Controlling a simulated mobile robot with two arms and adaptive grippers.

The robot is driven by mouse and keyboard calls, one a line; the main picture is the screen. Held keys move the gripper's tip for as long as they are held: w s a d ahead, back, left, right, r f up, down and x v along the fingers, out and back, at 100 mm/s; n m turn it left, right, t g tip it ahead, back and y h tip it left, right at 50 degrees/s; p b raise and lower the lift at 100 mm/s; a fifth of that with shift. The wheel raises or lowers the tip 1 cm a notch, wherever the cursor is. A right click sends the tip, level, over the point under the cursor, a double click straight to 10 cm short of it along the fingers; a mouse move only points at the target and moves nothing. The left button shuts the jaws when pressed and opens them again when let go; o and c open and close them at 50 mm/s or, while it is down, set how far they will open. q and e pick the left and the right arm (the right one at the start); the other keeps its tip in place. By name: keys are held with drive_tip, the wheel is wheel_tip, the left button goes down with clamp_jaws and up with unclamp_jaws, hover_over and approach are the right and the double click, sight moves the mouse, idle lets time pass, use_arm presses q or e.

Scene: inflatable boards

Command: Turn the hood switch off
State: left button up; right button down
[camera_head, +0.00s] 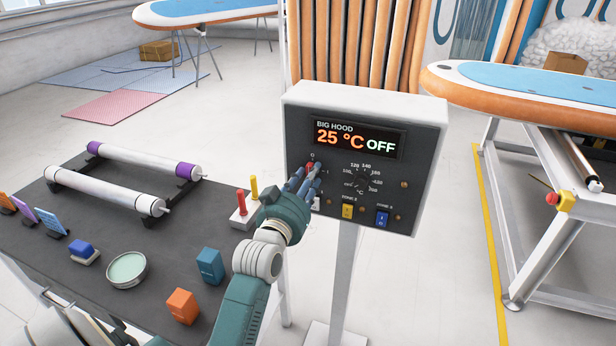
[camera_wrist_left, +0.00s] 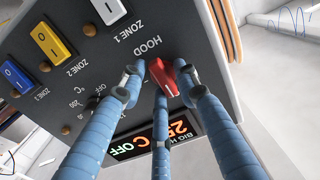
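The control box (camera_head: 420,180) stands on a pale post, its dark face toward me. Its display (camera_head: 350,138) reads "BIG HOOD 25 °C OFF". The red hood switch (camera_head: 310,166) is a small knob at the left of the panel, mostly covered in the head view. In the left wrist view, the red knob (camera_wrist_left: 168,80) sits beside the "HOOD" label. My left gripper (camera_head: 307,182) is at the panel, its blue fingers spread around the knob. The right finger looks close to it; contact is unclear. A gap shows on the left. My right gripper is not in view.
Below the hood switch are zone switches, including yellow (camera_head: 347,211) and blue (camera_head: 382,218). A dark table (camera_head: 75,215) with rollers and small blocks stands left. A metal frame with an orange-edged board (camera_head: 540,95) stands right. Floor between box and frame is clear.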

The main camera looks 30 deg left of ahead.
use_arm(q)
drive_tip(key=shift+o, duration=0.4)
drive_tip(key=shift+d, duration=0.2)
drive_tip(key=v, duration=1.2)
drive_tip(key=shift+w, duration=0.1)
